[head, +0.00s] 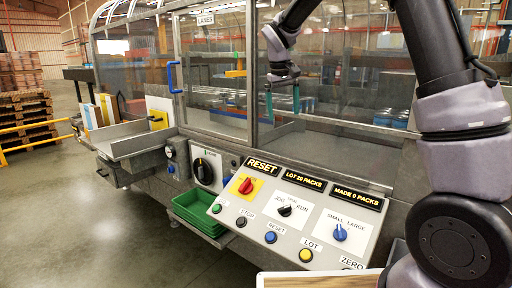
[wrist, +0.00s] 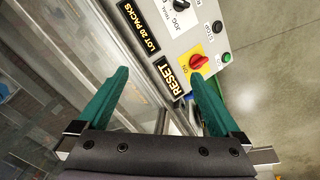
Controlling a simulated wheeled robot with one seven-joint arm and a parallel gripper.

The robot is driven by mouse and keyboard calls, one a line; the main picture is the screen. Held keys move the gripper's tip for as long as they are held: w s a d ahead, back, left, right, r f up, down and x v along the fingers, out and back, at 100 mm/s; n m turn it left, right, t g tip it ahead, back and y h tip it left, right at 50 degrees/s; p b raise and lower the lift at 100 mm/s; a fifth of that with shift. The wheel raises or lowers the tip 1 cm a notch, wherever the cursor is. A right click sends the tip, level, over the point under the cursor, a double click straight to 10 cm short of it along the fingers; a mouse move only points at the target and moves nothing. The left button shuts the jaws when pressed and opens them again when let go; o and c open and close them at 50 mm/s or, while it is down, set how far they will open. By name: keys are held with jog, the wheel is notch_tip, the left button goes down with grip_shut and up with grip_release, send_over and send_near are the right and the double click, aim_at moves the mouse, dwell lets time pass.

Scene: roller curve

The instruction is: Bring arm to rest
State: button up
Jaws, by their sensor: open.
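My gripper (head: 282,100) is in the upper middle of the head view, in front of the machine's clear guard panels, with its fingers pointing down. Its two teal fingers also show in the wrist view (wrist: 160,95), spread apart with nothing between them. The sloped control panel (head: 322,218) is below the gripper in the head view. In the wrist view, the panel's RESET label (wrist: 169,76) and a red switch on a yellow plate (wrist: 199,62) show beyond the fingers. The gripper appears apart from the panel.
A blue door handle (head: 174,77) sticks out from the guard at left. A metal tray (head: 134,140) with upright cartons juts out at left. Stacked pallets (head: 24,115) and a yellow rail are farther left. The floor at lower left is clear.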

jog(key=s+d+r+m+t+y, duration=0.1)
jog(key=s+d+r+m+y, duration=0.1)
jog(key=s+d+r, duration=0.55)
jog(key=s+d+r+m+t, duration=0.1)
jog(key=s+d+m+t, duration=0.1)
jog(key=s, duration=0.8)
jog(key=s+d+m+t+y, duration=0.1)
jog(key=s+d+m+t, duration=0.1)
jog(key=s+d, duration=0.4)
jog(key=s+m, duration=0.1)
jog(key=s, duration=0.4)
jog(key=shift+s+d+r+m, duration=0.2)
jog(key=shift+s+r+m, duration=0.05)
jog(key=shift+r+m, duration=0.15)
